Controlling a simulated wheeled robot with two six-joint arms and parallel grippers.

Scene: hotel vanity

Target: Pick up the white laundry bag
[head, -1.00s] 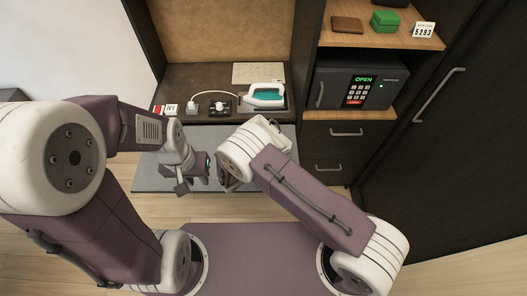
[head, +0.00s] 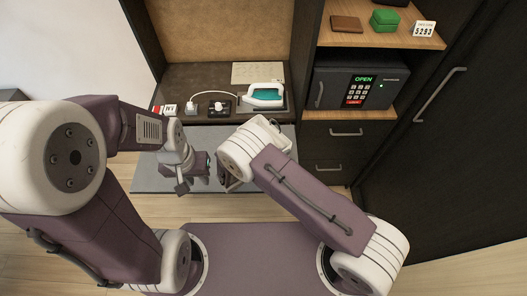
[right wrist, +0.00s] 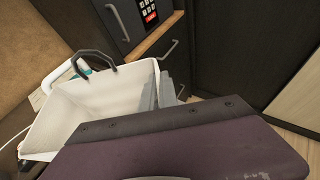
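The white laundry bag (right wrist: 100,105) fills the left half of the right wrist view, open at the top, with a dark looped handle (right wrist: 92,58) standing up from its rim. Its lower part is hidden behind my purple wrist housing. In the head view my right arm covers nearly all of the place where it stands. My right gripper (head: 226,178) is low in front of the grey surface; its fingers are mostly hidden, so its opening and any contact with the bag are unclear. My left gripper (head: 192,182) hangs to its left, apart from it, its fingers too small to read.
An iron (head: 265,95) stands on the dark vanity top (head: 175,85), beside a power plug (head: 192,108) and a small black device (head: 219,107). A safe (head: 352,88) sits on the right above drawers (head: 345,132). A grey surface (head: 150,178) lies below.

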